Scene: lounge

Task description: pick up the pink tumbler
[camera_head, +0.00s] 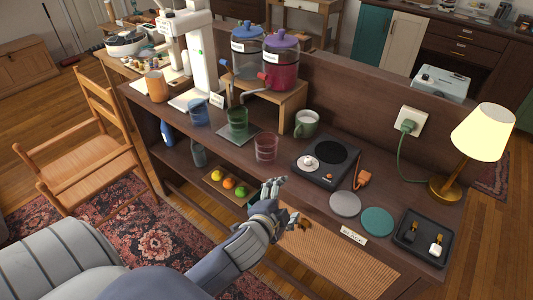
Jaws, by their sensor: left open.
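The pink tumbler (265,147) is a see-through glass standing upright near the front edge of the dark wooden counter (290,180). A green tumbler (238,122) stands to its left and a green mug (307,123) behind it to the right. My left gripper (274,188) is open and empty, in front of the counter edge. In the picture it is just below the pink tumbler, apart from it. My right gripper is not in view.
A black hot plate (326,161) sits right of the pink tumbler. A blue tumbler (197,112) and two drink dispensers (283,66) stand left and behind. Round coasters (377,221) and a lit lamp (481,133) are right. Fruit lies on a lower-shelf tray (212,177).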

